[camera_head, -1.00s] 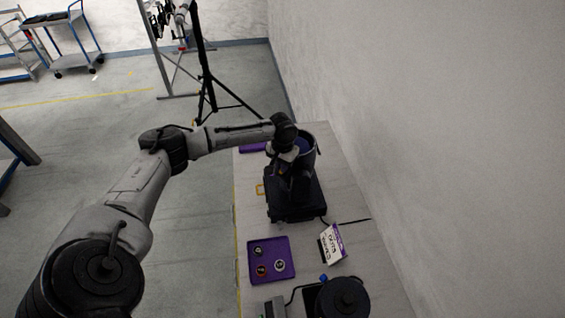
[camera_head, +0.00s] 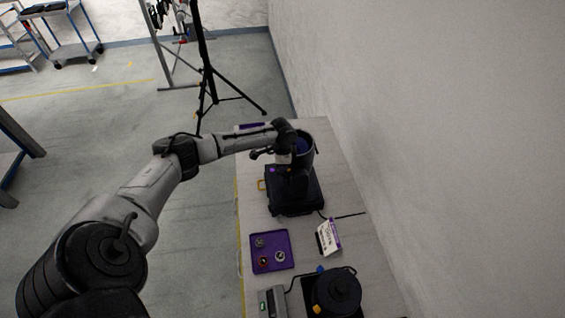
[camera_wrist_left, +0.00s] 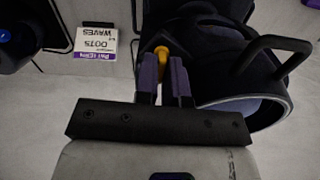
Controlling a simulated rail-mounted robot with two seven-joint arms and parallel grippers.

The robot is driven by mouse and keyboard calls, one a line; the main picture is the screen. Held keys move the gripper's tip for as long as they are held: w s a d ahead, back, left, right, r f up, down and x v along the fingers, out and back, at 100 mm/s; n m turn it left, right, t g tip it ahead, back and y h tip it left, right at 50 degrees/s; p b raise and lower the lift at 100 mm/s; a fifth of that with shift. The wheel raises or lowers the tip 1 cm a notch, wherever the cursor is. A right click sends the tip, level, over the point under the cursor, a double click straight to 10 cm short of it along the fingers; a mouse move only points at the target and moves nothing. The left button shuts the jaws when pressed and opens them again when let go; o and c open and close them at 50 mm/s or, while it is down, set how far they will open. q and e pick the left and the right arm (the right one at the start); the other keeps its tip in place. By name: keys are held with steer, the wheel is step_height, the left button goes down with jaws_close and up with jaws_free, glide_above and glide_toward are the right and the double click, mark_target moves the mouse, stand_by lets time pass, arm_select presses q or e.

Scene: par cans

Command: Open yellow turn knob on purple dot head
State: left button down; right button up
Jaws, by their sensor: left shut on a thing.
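The dark par can head (camera_head: 307,147) with a blue inside stands at the far part of the table on a black base (camera_head: 297,202). In the left wrist view its dark body and pale rim (camera_wrist_left: 282,103) fill the right side. The yellow turn knob (camera_wrist_left: 162,50) shows between the tips of my left gripper (camera_wrist_left: 162,66), which is shut on it. In the head view my left wrist covers the near side of the head, and the knob and fingertips are hidden. My right gripper is not in view.
Another black par can (camera_head: 337,290) with a blue knob (camera_head: 320,269) stands at the table's near end. A purple tray (camera_head: 286,239) with small round parts and a white-purple sign (camera_head: 329,237) lie between. A wall closes the right side.

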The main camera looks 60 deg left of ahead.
arm_select(q)
steer(key=m, duration=0.2)
steer(key=shift+m, duration=0.4)
steer(key=shift+m+p, duration=0.3)
steer(key=shift+m, duration=1.2)
steer(key=c, duration=1.2)
jaws_free()
steer(key=shift+r+b, duration=1.15)
steer(key=shift+r, duration=5.8)
